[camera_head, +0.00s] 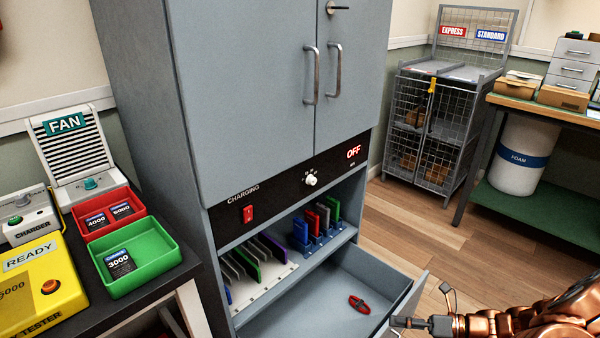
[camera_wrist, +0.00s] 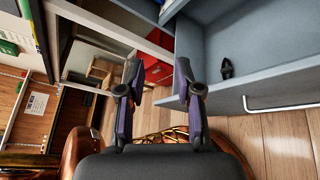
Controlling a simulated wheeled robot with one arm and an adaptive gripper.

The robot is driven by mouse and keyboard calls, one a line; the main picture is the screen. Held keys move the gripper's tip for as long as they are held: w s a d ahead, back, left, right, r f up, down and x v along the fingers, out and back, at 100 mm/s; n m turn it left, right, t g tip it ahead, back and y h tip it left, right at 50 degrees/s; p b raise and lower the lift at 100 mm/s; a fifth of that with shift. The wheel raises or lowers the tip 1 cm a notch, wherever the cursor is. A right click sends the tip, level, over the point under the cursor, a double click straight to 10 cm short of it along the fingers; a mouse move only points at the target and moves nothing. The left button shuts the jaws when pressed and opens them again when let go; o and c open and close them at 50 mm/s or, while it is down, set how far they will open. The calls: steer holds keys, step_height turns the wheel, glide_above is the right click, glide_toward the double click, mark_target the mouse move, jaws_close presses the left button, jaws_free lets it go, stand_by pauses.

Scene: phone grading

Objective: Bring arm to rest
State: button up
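My copper-coloured arm (camera_head: 540,312) reaches in from the lower right of the head view. My gripper (camera_head: 424,308) is beside the front of the pulled-out drawer (camera_head: 310,296). In the wrist view my gripper (camera_wrist: 158,84) has its two dark fingers apart, with nothing between them. The drawer (camera_wrist: 262,50) is on the right there, and its bar handle (camera_wrist: 285,104) lies to the right of the fingers, apart from them.
A small red object (camera_head: 359,304) lies in the drawer. The grey cabinet (camera_head: 250,90) has shut upper doors and an "OFF" display (camera_head: 353,152). Phones stand in racks on its shelf (camera_head: 275,285). A bench with red (camera_head: 90,232) and green trays (camera_head: 140,284) is left. Open floor (camera_head: 405,225) lies right.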

steer(key=s+a+r+n+g+h+p, duration=0.2)
steer(key=s+a+r+n+g+p, duration=0.15)
steer(key=r+n, duration=0.4)
steer(key=s+a+r+n+g+h+p, duration=0.15)
steer(key=s+a+r+n+p, duration=0.3)
steer(key=r, duration=0.55)
steer(key=s+a+r+n+g+h+p, duration=0.1)
steer(key=s+a+r+n+g+p, duration=0.25)
steer(key=a+r+n, duration=0.35)
steer(key=s+d+r+n+t+h+p, duration=0.1)
steer(key=s+d+r+n+h+p, duration=0.3)
steer(key=r, duration=0.6)
steer(key=s+d+r+n+h+p, duration=0.3)
steer(key=s+r+n+h+p, duration=0.3)
steer(key=s+r, duration=0.5)
steer(key=n+p, duration=0.2)
steer(key=n, duration=0.1)
steer(key=shift+s+d+t, duration=0.3)
steer(key=shift+d+t, duration=0.05)
